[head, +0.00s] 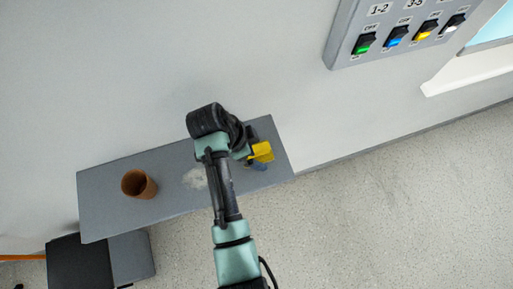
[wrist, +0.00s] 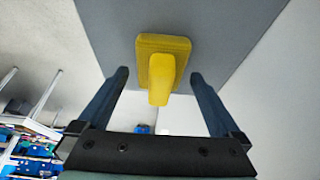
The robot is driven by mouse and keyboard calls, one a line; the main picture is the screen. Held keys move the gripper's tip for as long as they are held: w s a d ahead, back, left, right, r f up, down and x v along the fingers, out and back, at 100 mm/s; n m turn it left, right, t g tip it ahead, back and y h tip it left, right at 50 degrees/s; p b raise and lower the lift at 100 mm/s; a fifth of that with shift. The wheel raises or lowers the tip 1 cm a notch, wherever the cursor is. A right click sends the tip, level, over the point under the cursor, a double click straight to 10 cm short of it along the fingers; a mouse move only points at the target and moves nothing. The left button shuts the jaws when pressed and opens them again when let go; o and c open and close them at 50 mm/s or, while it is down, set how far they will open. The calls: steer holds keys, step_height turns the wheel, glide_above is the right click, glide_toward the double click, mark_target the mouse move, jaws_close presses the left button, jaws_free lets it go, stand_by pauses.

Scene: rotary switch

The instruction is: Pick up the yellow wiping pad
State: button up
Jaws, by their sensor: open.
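The yellow wiping pad (head: 262,151) is at the right part of the grey shelf (head: 120,207) in the head view, beside the end of my arm. In the wrist view the pad (wrist: 178,45) shows a flat rectangular base with a raised handle towards the camera. My gripper (wrist: 158,78) is open, with one finger on each side of the pad's handle and visible gaps on both sides. The pad is not gripped. In the head view my arm hides part of the shelf and most of the gripper.
A brown cup (head: 138,184) stands on the left part of the shelf. A whitish smudge (head: 195,178) lies between the cup and my arm. A grey wall panel (head: 345,40) with coloured switches is at the upper right. Open speckled floor (head: 390,210) lies to the right.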

steer(key=shift+d+f, duration=0.1)
steer(key=shift+f, duration=0.25)
steer(key=shift+c, duration=0.3)
steer(key=c, duration=1.2)
steer(key=shift+r, duration=0.1)
steer(key=shift+c, duration=0.2)
